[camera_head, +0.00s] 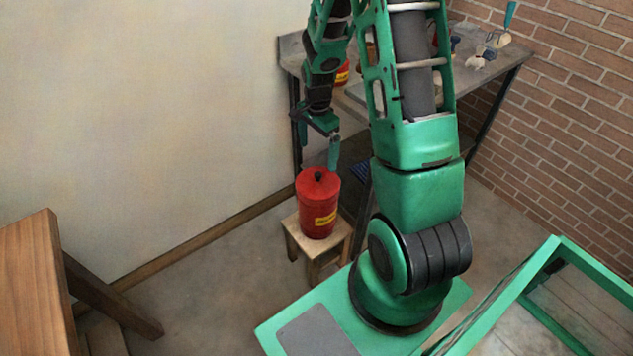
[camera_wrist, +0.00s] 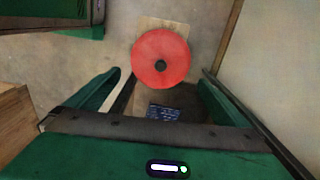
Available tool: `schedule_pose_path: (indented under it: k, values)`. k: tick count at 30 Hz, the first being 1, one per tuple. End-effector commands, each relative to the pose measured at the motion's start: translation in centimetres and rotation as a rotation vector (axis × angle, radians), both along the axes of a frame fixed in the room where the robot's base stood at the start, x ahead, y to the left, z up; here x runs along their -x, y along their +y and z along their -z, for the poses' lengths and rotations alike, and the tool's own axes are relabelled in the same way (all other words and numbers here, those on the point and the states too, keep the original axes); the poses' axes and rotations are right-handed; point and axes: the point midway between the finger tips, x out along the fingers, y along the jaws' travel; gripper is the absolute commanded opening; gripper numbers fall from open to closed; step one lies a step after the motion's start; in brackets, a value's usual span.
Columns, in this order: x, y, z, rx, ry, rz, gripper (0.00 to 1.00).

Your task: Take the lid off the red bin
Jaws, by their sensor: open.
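The red bin (camera_head: 318,212) stands upright on a small wooden stool, with a yellow label on its side. Its red lid (camera_head: 318,180) sits on top and has a small black knob (camera_head: 318,175) in the middle. In the wrist view the round lid (camera_wrist: 175,48) and its knob (camera_wrist: 161,66) show from above, beyond the fingertips. My gripper (camera_head: 320,148) is above and just behind the bin, pointing down. Its fingers (camera_wrist: 158,85) are spread with nothing between them, apart from the lid as far as I can see.
The stool (camera_head: 330,255) stands near the wall. Behind it is a metal workbench (camera_head: 485,72) with tools and small items. A wooden table (camera_head: 35,270) is at the left and a green frame (camera_head: 545,250) at the right. The floor left of the stool is clear.

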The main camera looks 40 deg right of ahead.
Motion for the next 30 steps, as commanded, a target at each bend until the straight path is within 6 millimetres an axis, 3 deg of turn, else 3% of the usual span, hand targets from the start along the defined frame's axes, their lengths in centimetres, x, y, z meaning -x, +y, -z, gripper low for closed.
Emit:
schedule_pose_path:
  k: [12, 20, 30]
  values:
    - [-0.4, 0.2, 5.2, -0.008, 0.001, 0.028, 1.00]
    - [-0.5, 0.1, 6.9, -0.007, -0.001, 0.027, 1.00]
    - [-0.3, -0.4, 10.9, -0.007, 0.000, 0.027, 1.00]
